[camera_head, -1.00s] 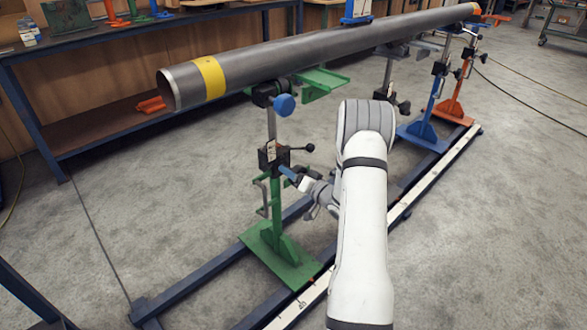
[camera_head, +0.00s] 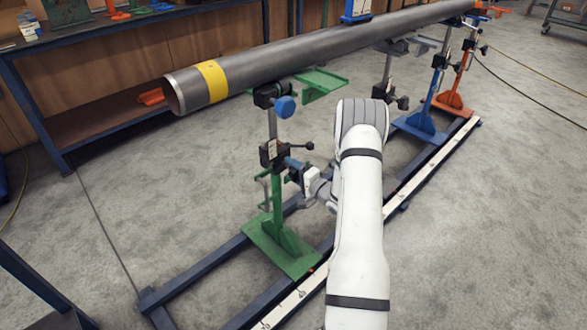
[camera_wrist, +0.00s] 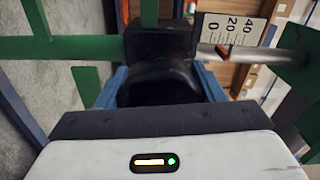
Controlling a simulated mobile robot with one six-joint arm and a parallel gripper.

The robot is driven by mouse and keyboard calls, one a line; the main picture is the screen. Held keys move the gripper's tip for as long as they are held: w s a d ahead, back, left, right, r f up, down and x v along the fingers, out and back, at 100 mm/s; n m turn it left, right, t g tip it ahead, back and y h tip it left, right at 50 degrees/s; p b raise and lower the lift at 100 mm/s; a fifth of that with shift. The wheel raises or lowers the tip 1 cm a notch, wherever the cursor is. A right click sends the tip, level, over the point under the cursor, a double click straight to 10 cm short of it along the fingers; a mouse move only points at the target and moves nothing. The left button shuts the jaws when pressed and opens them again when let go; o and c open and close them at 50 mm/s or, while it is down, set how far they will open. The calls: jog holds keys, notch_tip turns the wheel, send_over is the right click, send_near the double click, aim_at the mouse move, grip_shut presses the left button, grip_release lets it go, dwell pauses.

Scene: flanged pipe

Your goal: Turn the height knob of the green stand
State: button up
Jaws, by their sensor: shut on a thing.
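The green stand (camera_head: 276,225) stands on the blue rail frame under the near end of the grey pipe (camera_head: 330,45). Its dark clamp block (camera_head: 271,153) sits partway up the post, with a small black-tipped lever (camera_head: 309,146) to the right. My gripper (camera_head: 290,164) reaches the block from the right. In the wrist view, its blue fingers (camera_wrist: 214,85) are shut around a round black knob (camera_wrist: 158,85), the height knob, against the dark block. The knob's lower part is hidden behind my gripper body. A scale (camera_wrist: 232,30) and a red pointer (camera_wrist: 224,52) show beside the post.
A blue round knob (camera_head: 285,106) and a green bracket (camera_head: 318,83) sit just above my gripper. A blue stand (camera_head: 421,122) and an orange stand (camera_head: 455,103) stand further back. A workbench (camera_head: 95,135) is behind.

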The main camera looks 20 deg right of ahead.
jog(key=shift+d, duration=0.1)
dwell(0.3)
jog(key=o, duration=1)
jog(key=shift+p+v, duration=0.55)
jog(key=shift+v, duration=3.3)
